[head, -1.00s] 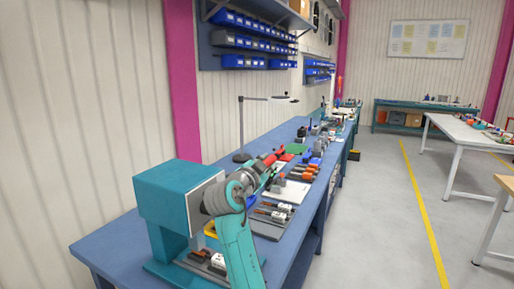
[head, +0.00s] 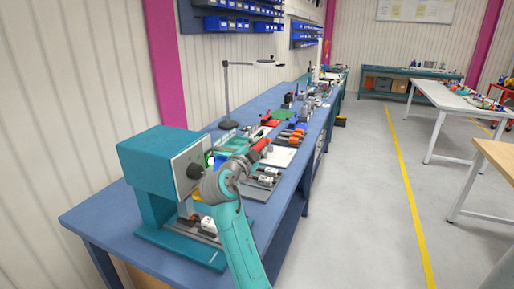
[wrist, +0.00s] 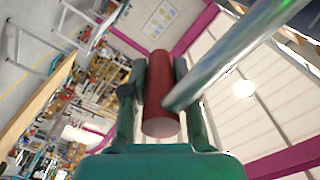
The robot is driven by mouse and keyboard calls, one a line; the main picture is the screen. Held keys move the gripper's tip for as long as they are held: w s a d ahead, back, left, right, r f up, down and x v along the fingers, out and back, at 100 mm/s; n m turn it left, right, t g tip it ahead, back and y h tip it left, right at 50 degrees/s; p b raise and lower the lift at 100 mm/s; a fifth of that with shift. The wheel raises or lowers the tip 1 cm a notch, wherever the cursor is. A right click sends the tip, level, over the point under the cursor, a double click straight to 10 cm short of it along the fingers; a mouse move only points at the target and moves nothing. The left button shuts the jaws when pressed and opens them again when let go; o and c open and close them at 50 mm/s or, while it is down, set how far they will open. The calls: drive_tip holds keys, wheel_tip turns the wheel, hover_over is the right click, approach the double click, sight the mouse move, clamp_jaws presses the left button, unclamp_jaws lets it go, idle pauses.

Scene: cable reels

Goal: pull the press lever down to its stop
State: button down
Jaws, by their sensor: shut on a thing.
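The press (head: 152,153) is a teal housing with a grey front plate and a round dark hub, standing on the bench at the left of the head view. Its lever is a bare metal rod (wrist: 235,52) with a dark red cylindrical grip (wrist: 159,112). In the wrist view my gripper (wrist: 159,68) has one finger on each side of the red grip and is shut on it. In the head view the red grip (head: 259,147) shows at the end of my arm, right of the press. My arm hides most of the rod there.
The blue bench (head: 105,215) runs away along the wall. Trays of tools (head: 262,182) lie right of the press, and a desk lamp (head: 227,98) stands behind. Blue bins (head: 232,23) hang on the wall. The floor (head: 365,210) to the right is clear.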

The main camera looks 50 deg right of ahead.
drive_tip(key=shift+f, duration=0.35)
drive_tip(key=c, duration=0.9)
unclamp_jaws()
drive_tip(key=shift+r, duration=0.1)
drive_tip(key=shift+a, duration=0.25)
drive_tip(key=v, duration=1.1)
drive_tip(key=shift+s+a, duration=0.15)
drive_tip(key=shift+a, duration=0.1)
drive_tip(key=shift+a, duration=0.1)
